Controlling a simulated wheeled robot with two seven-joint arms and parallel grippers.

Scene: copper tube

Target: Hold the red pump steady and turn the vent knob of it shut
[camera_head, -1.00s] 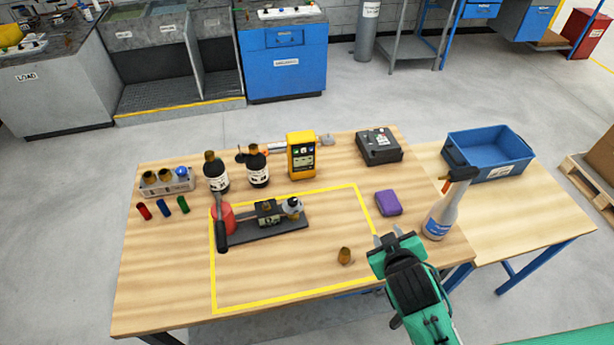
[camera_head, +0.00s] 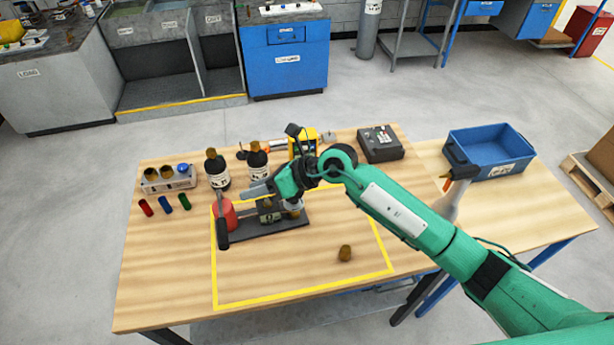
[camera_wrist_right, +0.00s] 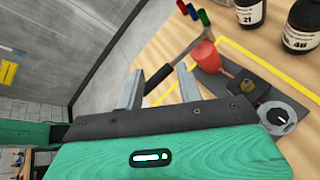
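The red pump (camera_head: 227,214) stands on its dark base plate (camera_head: 240,236) inside the yellow-outlined area, and its red body (camera_wrist_right: 206,56) shows in the right wrist view. Its long dark lever handle (camera_head: 222,233) points toward the near side. The round vent knob (camera_wrist_right: 282,117), dark with a silver rim and a white mark, is at the other end of the base, largely hidden by my arm in the head view. My right gripper (camera_head: 257,189) is above the pump; its fingers (camera_wrist_right: 160,88) are apart with nothing held. My left gripper is not in view.
Dark bottles (camera_head: 217,170), a yellow meter (camera_head: 303,138) partly hidden by my arm, and a fittings tray (camera_head: 168,186) stand behind the pump. A brass fitting (camera_head: 345,253) lies in front. A spray bottle (camera_head: 448,203) stands right. The table's front left is clear.

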